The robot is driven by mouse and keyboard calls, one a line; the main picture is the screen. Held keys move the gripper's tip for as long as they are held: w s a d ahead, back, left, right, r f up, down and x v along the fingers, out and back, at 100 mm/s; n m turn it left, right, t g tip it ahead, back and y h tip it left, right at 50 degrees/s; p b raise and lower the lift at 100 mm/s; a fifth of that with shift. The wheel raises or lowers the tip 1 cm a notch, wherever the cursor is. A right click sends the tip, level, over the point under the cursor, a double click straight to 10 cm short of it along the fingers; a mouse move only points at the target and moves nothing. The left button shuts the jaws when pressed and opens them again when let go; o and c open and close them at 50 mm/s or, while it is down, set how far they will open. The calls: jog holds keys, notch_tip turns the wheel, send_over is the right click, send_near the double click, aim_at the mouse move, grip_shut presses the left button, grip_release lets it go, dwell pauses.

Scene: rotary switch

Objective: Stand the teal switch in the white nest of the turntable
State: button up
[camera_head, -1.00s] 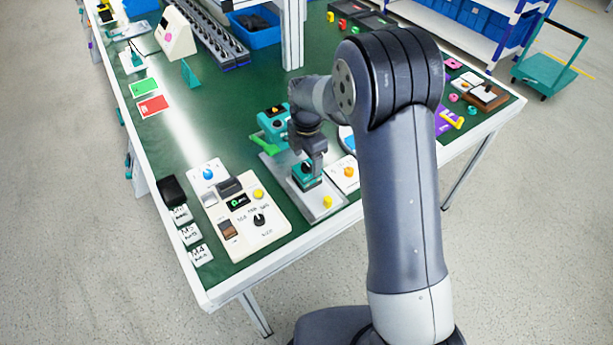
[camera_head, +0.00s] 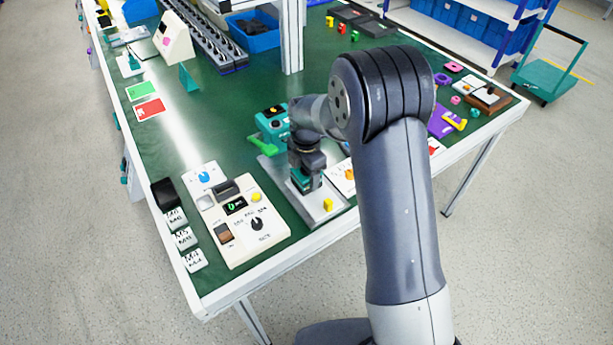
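The teal switch (camera_head: 299,181) is a small teal block at the grey metal plate (camera_head: 323,212) near the table's front edge. My gripper (camera_head: 307,187) points down right at the switch, its dark fingers beside and partly in front of it. I cannot tell whether the fingers are closed on it, or whether the switch touches the plate. The turntable is mostly hidden behind my arm; only a small pale edge (camera_head: 345,148) shows that may be part of it. The white nest is not visible.
A cream control panel (camera_head: 232,215) with a black dial stands left of the plate. A teal device (camera_head: 271,119) with a green lever lies behind the gripper. A yellow knob (camera_head: 327,204) sits on the plate's front right.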

jog(key=shift+c, duration=1.1)
jog(key=shift+r+p, duration=2)
jog(key=shift+r, duration=1.05)
jog(key=shift+f, duration=0.1)
